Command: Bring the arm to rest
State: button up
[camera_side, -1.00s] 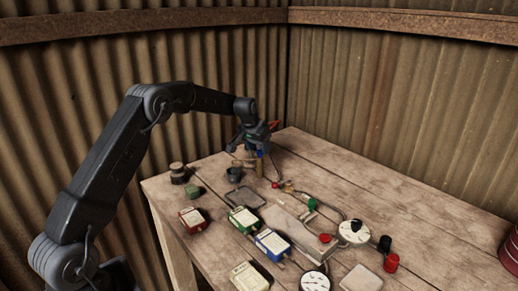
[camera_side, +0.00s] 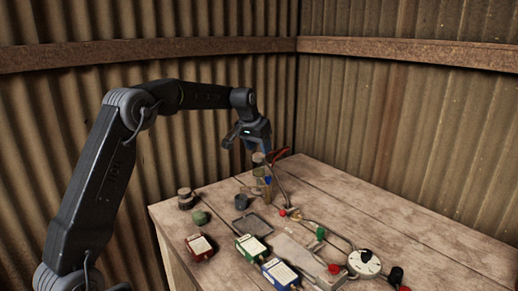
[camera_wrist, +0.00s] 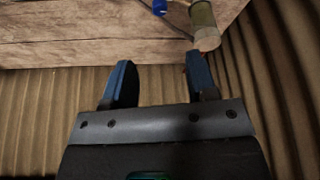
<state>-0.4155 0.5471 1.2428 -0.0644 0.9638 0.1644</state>
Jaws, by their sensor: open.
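My gripper (camera_side: 246,147) is in the air above the far left part of the wooden table (camera_side: 380,208), near the corrugated wall. In the wrist view my gripper (camera_wrist: 160,78) shows two blue-lined fingers spread apart with nothing between them. Beyond the fingertips the wrist view shows the table edge (camera_wrist: 80,38) and a greenish cylinder with a pale end (camera_wrist: 204,22). A small blue piece (camera_wrist: 159,6) is at the top of that view.
Red (camera_side: 201,246), green (camera_side: 251,247) and blue (camera_side: 281,273) labelled boxes lie on the table. The corrugated wall (camera_side: 205,135) is close behind my gripper.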

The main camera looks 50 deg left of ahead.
jog(key=s+d+r+m, duration=0.1)
jog(key=s+d+r, duration=0.3)
jog(key=s+d, duration=0.3)
jog(key=s+d+r+m, duration=0.1)
jog(key=s+d+r, duration=0.2)
jog(key=s+d, duration=0.4)
jog(key=s+d+f, duration=0.2)
jog(key=s+d, duration=0.1)
jog(key=s, duration=0.4)
jog(key=s+d+f+t, duration=0.1)
jog(key=s+d+f, duration=0.1)
jog(key=s, duration=0.4)
jog(key=s+d+f+m+h, duration=0.1)
jog(key=s+d+f, duration=0.1)
jog(key=s, duration=0.5)
jog(key=shift+s+d, duration=0.3)
jog(key=shift+d, duration=0.6)
